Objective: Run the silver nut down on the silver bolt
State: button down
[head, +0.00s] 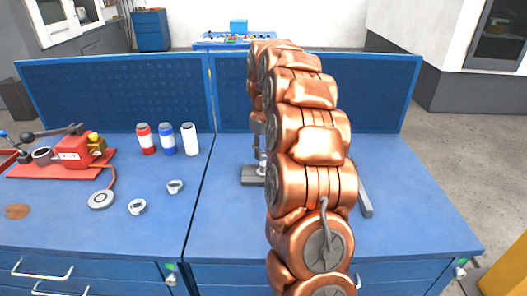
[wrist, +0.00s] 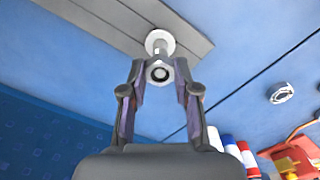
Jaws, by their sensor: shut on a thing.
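In the wrist view, the silver nut (wrist: 150,70) sits between the two fingertips of my gripper (wrist: 160,73), which is shut on its sides. A round pale bolt end shows in the nut's hole. The silver bolt (wrist: 160,42) rises from a round collar on a grey base (wrist: 105,25) just beyond the nut. The nut appears in line with the bolt; how far it is threaded on I cannot tell. In the head view, the bolt (head: 262,160) stands upright on the grey base (head: 252,176), partly hidden by my arm, which also hides most of my gripper.
Red, blue and white bottles (head: 167,139) stand left of the base on the blue bench (head: 225,215). A red machine (head: 75,152) is at far left. A grey bar (head: 363,190) lies right of my arm. A blue panel (head: 120,95) closes the back.

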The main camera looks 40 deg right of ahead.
jog(key=m+b, duration=0.3)
jog(key=m, duration=0.3)
jog(key=shift+f, duration=0.15)
jog(key=m+b, duration=0.2)
jog(key=m, duration=0.4)
jog(key=shift+w, duration=0.1)
jog(key=m+b, duration=0.2)
jog(key=m, duration=0.4)
jog(key=m+b, duration=0.1)
jog(key=m, duration=0.4)
jog(key=shift+w+a, duration=0.1)
jog(key=shift+a, duration=0.05)
jog(key=c, duration=1.1)
grip_release()
